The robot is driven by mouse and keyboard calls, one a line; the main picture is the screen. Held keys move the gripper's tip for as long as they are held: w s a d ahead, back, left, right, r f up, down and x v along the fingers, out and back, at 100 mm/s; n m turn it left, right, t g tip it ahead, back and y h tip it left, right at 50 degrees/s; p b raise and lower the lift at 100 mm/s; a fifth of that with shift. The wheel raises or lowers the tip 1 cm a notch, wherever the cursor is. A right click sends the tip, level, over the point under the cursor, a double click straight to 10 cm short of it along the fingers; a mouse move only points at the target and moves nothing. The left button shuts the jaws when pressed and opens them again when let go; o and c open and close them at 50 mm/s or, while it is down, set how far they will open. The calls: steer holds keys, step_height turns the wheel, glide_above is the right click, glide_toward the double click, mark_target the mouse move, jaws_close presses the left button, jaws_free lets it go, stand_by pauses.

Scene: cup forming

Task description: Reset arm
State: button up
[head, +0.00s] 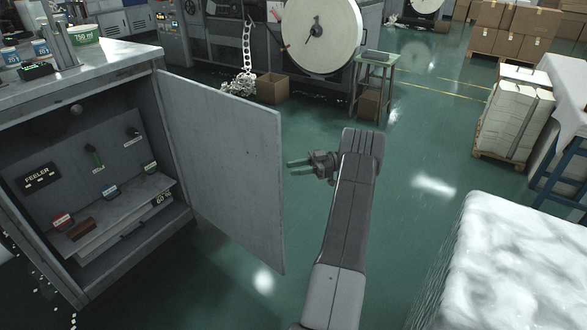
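My arm (348,225) reaches forward from the bottom of the head view, over the green floor. My gripper (291,168) sticks out to the left near the arm's far end. Its two slim fingers are apart with a gap between them, and nothing shows in the gap. The gripper appears just right of the open cabinet door (225,160); I cannot tell the exact distance between them.
The open grey cabinet (160,215) at left has tools inside and tubs (86,35) on top. A plastic-wrapped block (510,265) is at lower right. A small stand (376,62), an open carton (272,88) and stacked paper (512,120) stand farther back. Middle floor is clear.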

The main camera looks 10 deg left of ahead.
steer(key=b+x, duration=0.1)
steer(key=x, duration=0.6)
steer(key=shift+s+d+b, duration=0.1)
steer(key=shift+b, duration=0.2)
steer(key=shift+s, duration=0.25)
